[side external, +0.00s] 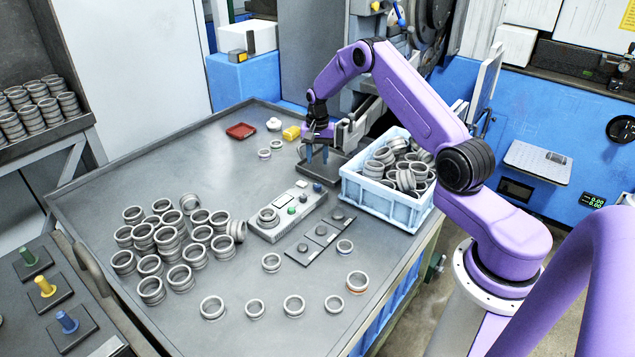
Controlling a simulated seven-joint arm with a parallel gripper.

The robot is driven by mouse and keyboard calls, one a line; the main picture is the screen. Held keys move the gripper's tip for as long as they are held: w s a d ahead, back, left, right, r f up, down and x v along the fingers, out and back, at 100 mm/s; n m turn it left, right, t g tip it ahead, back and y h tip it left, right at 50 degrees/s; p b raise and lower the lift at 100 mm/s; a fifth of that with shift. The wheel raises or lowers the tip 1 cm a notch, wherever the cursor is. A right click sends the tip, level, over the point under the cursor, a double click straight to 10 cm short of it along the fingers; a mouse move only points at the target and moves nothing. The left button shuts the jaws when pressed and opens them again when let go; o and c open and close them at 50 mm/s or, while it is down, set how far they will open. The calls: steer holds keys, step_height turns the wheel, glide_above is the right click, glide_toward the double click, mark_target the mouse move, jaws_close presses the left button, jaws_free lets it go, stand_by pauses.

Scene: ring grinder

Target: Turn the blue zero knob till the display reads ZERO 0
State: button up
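A grey gauge box (262,234) stands near the middle of the table, with a metal ring (268,216) at its left end. Its small pale display (284,199) is too small to read. A green button (291,211) and darker knobs show on its top. A small blue spot at the box's far right end looks like the blue zero knob (318,187). My gripper (317,158) points down above and behind that end, apart from it. Its two fingers are spread with nothing visible between them.
A light-blue crate (385,204) full of rings stands just right of the box. A dark tray (332,172) lies behind it. Several rings (165,245) cluster at left, and others (293,305) lie in front. A red dish (240,131) and yellow block (291,133) sit at the back.

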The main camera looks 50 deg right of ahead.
mark_target(317, 185)
step_height(317, 185, down, 10)
steer(key=shift+f, duration=0.1)
stand_by(0.4)
jaws_close()
